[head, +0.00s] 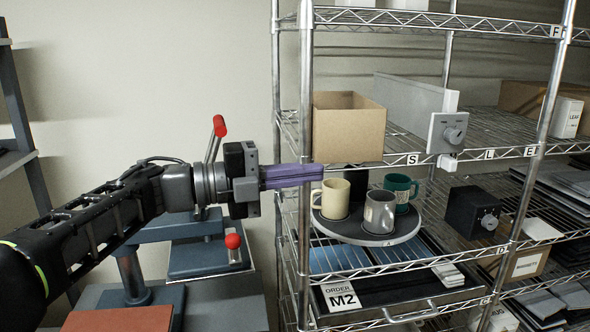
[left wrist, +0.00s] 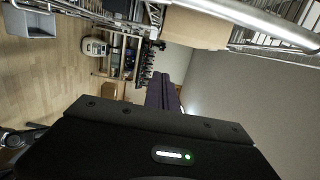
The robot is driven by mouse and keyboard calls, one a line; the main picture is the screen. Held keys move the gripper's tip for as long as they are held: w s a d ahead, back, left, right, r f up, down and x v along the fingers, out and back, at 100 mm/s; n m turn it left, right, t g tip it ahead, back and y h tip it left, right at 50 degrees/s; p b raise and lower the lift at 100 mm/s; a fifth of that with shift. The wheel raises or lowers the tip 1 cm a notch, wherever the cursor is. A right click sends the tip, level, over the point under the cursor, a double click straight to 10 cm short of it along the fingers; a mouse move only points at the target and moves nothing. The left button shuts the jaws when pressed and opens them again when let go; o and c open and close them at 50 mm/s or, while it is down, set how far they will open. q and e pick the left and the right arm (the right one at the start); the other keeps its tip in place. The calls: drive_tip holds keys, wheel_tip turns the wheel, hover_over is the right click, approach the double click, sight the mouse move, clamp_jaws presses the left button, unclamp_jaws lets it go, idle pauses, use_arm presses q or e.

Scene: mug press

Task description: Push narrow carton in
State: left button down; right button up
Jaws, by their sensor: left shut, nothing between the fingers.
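A brown carton (head: 348,134), open at the top, stands upright on the shelf at the left end, beside the post. Its front face sits near the shelf's front edge. It also shows as a tan block in the left wrist view (left wrist: 195,28). My left gripper (head: 318,175) has purple fingers shut together and empty, pointing right. In the head view their tips overlap the shelf post, just below the carton's lower left corner. I cannot tell the depth gap to the carton. The fingers also show in the left wrist view (left wrist: 163,95). My right gripper is not in view.
A round tray (head: 372,236) with several mugs stands on the shelf below the carton. A grey panel (head: 420,100) with a knob box (head: 447,132) is right of the carton. The wire shelf's metal post (head: 305,70) is close to my left gripper. A red-knobbed press (head: 200,240) stands below my left arm.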

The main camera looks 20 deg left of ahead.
sight(339, 160)
use_arm(q)
drive_tip(key=w+d, duration=0.1)
drive_tip(key=w, duration=0.1)
drive_tip(key=w+d+p, duration=0.1)
drive_tip(key=w, duration=0.1)
drive_tip(key=w+d+p, duration=0.1)
drive_tip(key=w+d, duration=0.1)
drive_tip(key=shift+w+r, duration=0.1)
drive_tip(key=shift+w, duration=0.25)
drive_tip(key=shift+w+a+p, duration=0.25)
drive_tip(key=shift+w+p, duration=0.05)
drive_tip(key=shift+w, duration=0.15)
